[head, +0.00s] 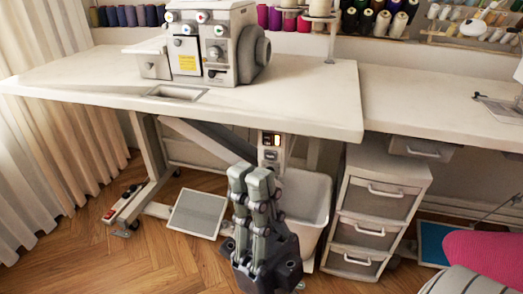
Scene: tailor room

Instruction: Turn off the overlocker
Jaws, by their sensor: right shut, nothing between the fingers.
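The overlocker (212,45) is a white machine with a yellow label and coloured dials, standing on the white sewing table (100,80). A small control box (271,148) hangs under the table's front edge, with a dark panel and a small glowing orange part. My right gripper (252,172) is in front of and just below the control box, fingers closed together, pointing up and empty. It overlaps the box's lower left in the picture; I cannot tell whether it touches. My left gripper is not in view.
A white bin (308,200) stands behind my right gripper. A drawer unit (375,210) is to its right, and a pedal (198,213) lies on the floor to its left. A pink item (485,257) is at the lower right. Thread spools line the wall.

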